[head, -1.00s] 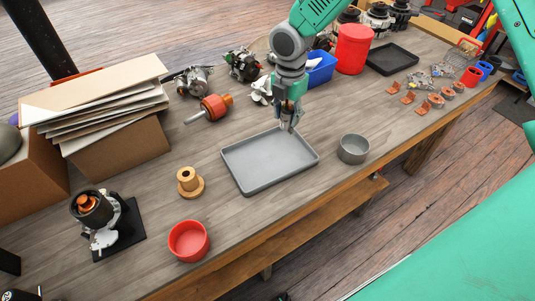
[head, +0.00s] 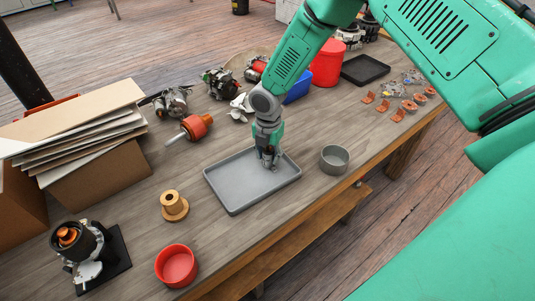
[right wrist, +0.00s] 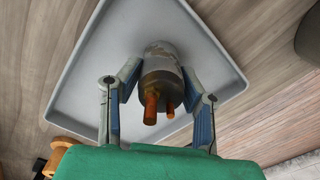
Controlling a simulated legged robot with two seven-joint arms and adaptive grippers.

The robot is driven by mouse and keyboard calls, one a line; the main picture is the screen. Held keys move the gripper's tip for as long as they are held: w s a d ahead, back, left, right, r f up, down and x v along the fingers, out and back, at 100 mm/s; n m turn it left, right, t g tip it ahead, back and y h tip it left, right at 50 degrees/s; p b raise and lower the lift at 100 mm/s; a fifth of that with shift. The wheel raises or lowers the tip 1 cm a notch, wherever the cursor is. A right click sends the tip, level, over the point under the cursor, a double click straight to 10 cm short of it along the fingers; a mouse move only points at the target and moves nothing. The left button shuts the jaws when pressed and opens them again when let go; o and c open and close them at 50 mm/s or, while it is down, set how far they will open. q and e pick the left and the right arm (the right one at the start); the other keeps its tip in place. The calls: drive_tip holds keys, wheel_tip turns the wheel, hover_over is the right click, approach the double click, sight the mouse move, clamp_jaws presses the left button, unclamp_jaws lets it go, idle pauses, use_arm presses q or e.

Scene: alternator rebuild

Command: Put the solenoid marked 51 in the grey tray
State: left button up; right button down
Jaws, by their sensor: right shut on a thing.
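The grey tray (head: 222,188) lies flat on the workbench in the middle of the head view, and it fills much of the right wrist view (right wrist: 75,75). My right gripper (head: 268,163) points down at the tray's back right part. In the right wrist view its fingers (right wrist: 158,75) are shut on the sides of a grey metal solenoid (right wrist: 160,66) with copper-coloured studs. The solenoid is over the tray floor; I cannot tell whether it touches it. No marking is readable on it, and the fingers mostly hide it in the head view. My left gripper is not in view.
A grey round bowl (head: 335,159) stands just right of the tray. A brass-coloured spool (head: 173,206) and a red bowl (head: 176,266) stand to its left. A rotor (head: 194,128) and alternator parts lie behind. Cardboard (head: 85,135) is stacked at left.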

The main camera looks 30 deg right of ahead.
sight(270, 149)
drive_tip(key=shift+d, duration=0.2)
drive_tip(key=c, duration=1.3)
unclamp_jaws()
drive_tip(key=shift+d+f, duration=0.1)
drive_tip(key=shift+o, duration=1)
drive_tip(key=shift+d, duration=0.2)
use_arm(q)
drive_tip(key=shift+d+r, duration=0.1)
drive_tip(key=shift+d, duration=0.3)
use_arm(e)
drive_tip(key=shift+a, duration=0.15)
drive_tip(key=shift+a+r, duration=0.1)
drive_tip(key=shift+r, duration=0.1)
wheel_tip(270, 149, up, 11)
drive_tip(key=shift+r, duration=0.15)
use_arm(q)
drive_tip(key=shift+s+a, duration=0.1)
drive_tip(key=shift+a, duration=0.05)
use_arm(e)
drive_tip(key=shift+r, duration=0.25)
